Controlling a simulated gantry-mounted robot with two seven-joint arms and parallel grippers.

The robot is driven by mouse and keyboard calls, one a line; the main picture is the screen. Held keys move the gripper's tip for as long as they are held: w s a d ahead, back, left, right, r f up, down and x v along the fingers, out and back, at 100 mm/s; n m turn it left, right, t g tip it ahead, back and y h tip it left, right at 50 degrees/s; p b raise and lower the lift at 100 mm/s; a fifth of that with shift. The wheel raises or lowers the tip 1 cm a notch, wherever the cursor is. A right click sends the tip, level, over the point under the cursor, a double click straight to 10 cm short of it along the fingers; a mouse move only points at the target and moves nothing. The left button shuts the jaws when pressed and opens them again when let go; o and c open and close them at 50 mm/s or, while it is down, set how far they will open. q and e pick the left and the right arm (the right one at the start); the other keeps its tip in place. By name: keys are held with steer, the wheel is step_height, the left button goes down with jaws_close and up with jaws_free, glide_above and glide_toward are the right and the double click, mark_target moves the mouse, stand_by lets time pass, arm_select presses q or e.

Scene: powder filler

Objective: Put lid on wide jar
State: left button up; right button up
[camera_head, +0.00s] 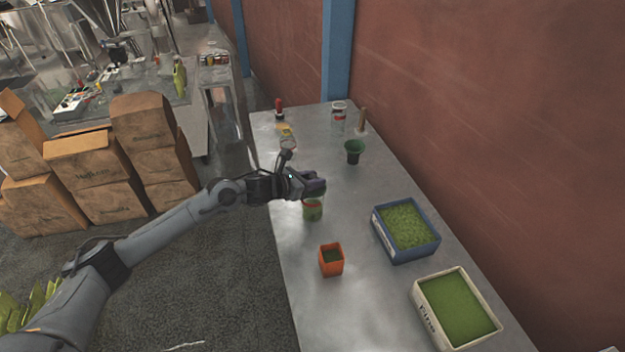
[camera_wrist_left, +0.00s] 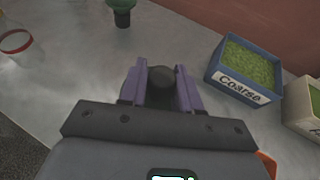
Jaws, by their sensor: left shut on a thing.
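My left gripper (camera_head: 313,187) is over the table, directly above or at the top of a jar with green contents and a reddish band (camera_head: 313,211). In the left wrist view its purple fingers (camera_wrist_left: 162,88) are closed around a dark round knob (camera_wrist_left: 163,76), which looks like the lid's handle. The rest of the lid is hidden by the gripper. I cannot tell whether the lid touches the jar. My right gripper is not in view.
An orange pot (camera_head: 331,260) stands nearer on the table (camera_head: 285,262). A blue Coarse bin (camera_head: 405,227) and a cream bin (camera_head: 457,308) are at the right. A green funnel-shaped cup (camera_head: 354,151) and a clear round container (camera_head: 288,143) stand farther back. Cardboard boxes (camera_head: 90,165) are at the left.

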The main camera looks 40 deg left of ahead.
arm_select(q)
steer(key=o, duration=1.1)
steer(key=shift+v, duration=5.35)
